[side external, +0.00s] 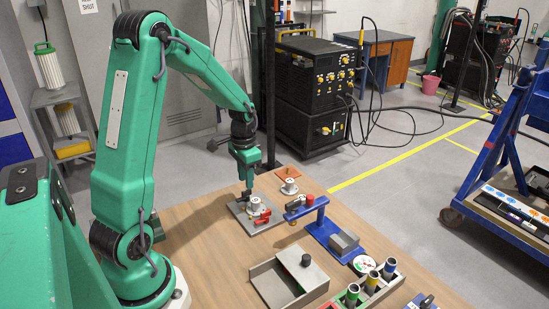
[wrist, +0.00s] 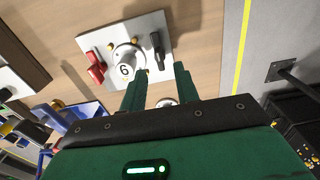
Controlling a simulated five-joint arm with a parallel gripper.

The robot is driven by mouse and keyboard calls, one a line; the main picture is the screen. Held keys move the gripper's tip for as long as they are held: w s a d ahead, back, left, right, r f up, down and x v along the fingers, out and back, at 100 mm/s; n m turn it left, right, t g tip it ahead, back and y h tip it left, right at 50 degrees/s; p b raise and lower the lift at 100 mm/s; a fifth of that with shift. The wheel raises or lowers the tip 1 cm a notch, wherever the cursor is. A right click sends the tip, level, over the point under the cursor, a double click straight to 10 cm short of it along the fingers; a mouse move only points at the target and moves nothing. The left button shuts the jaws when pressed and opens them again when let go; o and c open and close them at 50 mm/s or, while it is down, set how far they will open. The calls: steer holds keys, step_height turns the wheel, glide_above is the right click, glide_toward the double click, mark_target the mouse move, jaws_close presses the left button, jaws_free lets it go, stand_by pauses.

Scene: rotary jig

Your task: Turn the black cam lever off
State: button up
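The black cam lever (wrist: 157,48) stands on a light grey plate (wrist: 160,22), right of a round white dial hub (wrist: 125,55) in the wrist view. A red lever (wrist: 95,67) is on the hub's other side; it also shows in the side view (side external: 263,217). My gripper (wrist: 160,70) is open, its two green fingers apart with nothing visible between them. The black lever appears just beyond the fingertips. In the side view my gripper (side external: 247,186) is above the plate's far edge, and it is hard to tell finger from black lever there.
A small orange plate with a white knob (side external: 289,186) lies behind. A blue stand (side external: 324,229), a grey tray with a black knob (side external: 282,284) and a rack of tubes (side external: 369,285) stand to the right and front. Bare wood lies left of the plate.

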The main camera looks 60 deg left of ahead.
mark_target(247, 191)
steer(key=shift+r, duration=2.1)
steer(key=shift+d+r, duration=0.25)
steer(key=s+d+r+t, duration=0.2)
steer(key=s+d+r, duration=0.4)
steer(key=d, duration=0.3)
steer(key=s+d+r+t, duration=0.3)
steer(key=s+d+r, duration=0.3)
steer(key=d, duration=0.3)
steer(key=shift+d+r+t, duration=0.2)
steer(key=shift+r+t, duration=0.1)
steer(key=shift+r, duration=0.1)
